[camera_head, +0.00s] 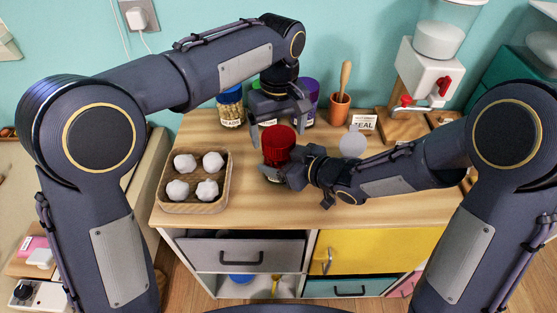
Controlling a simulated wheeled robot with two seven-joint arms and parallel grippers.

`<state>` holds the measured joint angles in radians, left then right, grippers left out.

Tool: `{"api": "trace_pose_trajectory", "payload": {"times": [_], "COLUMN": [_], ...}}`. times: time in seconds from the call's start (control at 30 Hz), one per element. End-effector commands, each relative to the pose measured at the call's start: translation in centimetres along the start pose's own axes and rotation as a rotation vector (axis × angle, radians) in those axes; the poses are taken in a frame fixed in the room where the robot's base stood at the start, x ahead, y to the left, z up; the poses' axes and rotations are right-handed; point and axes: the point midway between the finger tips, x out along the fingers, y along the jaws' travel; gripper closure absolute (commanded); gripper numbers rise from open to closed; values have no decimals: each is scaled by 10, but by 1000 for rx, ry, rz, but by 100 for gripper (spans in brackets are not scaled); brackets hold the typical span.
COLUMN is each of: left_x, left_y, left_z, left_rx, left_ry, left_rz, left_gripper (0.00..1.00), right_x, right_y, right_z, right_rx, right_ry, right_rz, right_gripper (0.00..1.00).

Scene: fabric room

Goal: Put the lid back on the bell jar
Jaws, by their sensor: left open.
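A red, lid-like round top (278,143) stands upright near the middle of the wooden counter. Dark parts of my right gripper hide most of what is under it, so I cannot tell how it sits on a jar. My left gripper (277,112) points down just above and behind the red top, fingers spread, with nothing held between them. My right gripper (284,176) reaches in from the right, low against the front of the red-topped thing. Its fingers are partly hidden, and I cannot tell whether they are closed on it.
A wicker tray (193,208) with several white lumps is at left. A beads jar (230,106) and a purple-topped jar (311,100) stand behind. A terracotta pot (339,110), a seal card (362,123), a pale disc (353,144) and a dispenser (430,75) are to the right.

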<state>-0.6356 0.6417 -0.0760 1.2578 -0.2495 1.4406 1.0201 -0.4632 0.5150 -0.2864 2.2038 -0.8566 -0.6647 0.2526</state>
Motion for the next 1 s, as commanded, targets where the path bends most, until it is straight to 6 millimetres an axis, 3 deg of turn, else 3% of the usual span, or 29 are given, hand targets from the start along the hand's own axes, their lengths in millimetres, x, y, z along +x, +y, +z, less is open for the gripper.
{"api": "trace_pose_trajectory", "payload": {"times": [0.2, 0.53, 0.87, 1.0], "left_x": [19, 22, 21, 21], "left_y": [0, 0, 0, 0], "left_z": [0, 0, 0, 0], "left_rx": [0, 0, 0, 62], "left_ry": [-1, 0, 0, -1], "left_rz": [0, 0, 0, 1], "left_gripper": [14, 15, 58, 60], "right_x": [0, 0, 0, 0], "right_y": [0, 0, 0, 0], "right_z": [0, 0, 0, 0], "right_rx": [0, 0, 0, 0], "right_ry": [0, 0, 0, 0], "right_rz": [0, 0, 0, 0], "right_gripper": [92, 92, 92, 92]}}
